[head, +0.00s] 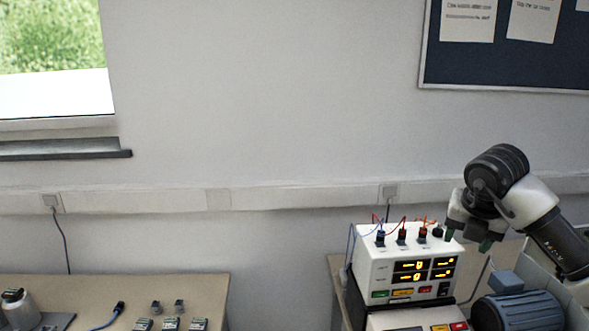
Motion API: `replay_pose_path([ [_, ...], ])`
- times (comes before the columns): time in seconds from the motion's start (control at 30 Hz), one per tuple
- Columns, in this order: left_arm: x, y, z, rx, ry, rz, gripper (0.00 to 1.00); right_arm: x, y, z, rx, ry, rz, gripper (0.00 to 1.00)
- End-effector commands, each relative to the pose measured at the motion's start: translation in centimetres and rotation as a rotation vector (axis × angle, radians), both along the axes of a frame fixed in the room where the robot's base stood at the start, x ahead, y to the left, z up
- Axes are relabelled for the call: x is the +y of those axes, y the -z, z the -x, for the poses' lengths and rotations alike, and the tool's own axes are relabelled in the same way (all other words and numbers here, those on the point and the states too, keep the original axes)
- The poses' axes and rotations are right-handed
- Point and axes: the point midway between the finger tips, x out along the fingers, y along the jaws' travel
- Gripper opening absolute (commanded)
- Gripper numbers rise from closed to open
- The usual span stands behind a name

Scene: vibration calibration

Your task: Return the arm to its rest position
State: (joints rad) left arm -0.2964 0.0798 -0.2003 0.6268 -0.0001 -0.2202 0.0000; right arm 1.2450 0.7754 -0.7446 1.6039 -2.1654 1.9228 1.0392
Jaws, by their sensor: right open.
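My right arm comes in from the right edge. My right gripper (468,239) is open, with its two dark green-tipped fingers pointing down. It hangs at the upper right corner of a white instrument box (367,265) with lit yellow displays. Nothing shows between the fingers. I cannot tell whether a finger touches the box or its top knobs. My left gripper is not in view.
Cables and plugs (402,236) stand on top of the box. A blue motor (520,311) lies just below my right arm. A table (190,288) at left holds small sensors and a blue-ended cable (118,308). The wall area between is clear.

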Motion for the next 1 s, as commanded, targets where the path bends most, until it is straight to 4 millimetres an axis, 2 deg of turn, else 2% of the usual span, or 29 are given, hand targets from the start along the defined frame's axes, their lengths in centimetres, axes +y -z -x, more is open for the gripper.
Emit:
replay_pose_path([
  [0.27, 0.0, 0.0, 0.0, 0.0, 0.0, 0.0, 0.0, 5.9, 3.3, -0.5, -0.043, -0.222, -0.174, 0.55],
  [0.47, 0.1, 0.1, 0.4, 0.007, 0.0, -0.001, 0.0, 13.2, 5.9, 0.3, -0.116, -0.447, -0.436, 0.55],
  [0.6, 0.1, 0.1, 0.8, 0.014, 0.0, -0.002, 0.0, 20.1, 6.7, 2.7, -0.214, -0.608, -0.764, 0.55],
  [0.7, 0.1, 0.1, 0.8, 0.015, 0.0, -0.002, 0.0, 24.4, 5.7, 5.1, -0.329, -0.657, -1.084, 0.55],
  [0.73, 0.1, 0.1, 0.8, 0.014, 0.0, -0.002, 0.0, 25.2, 5.1, 5.8, -0.369, -0.652, -1.182, 0.55],
  [0.8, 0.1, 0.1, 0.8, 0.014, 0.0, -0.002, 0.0, 26.3, 3.7, 7.0, -0.462, -0.6, -1.401, 0.55],
  [0.87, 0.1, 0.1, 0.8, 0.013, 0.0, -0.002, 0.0, 26.3, 2.6, 7.7, -0.545, -0.51, -1.577, 0.55],
  [0.97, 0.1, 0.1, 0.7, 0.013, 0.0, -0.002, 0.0, 24.7, 1.7, 8.1, -0.677, -0.273, -1.827, 0.55],
  [1.0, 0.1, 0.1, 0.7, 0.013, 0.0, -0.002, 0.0, 23.6, 1.7, 8.1, -0.726, -0.149, -1.907, 0.55],
])
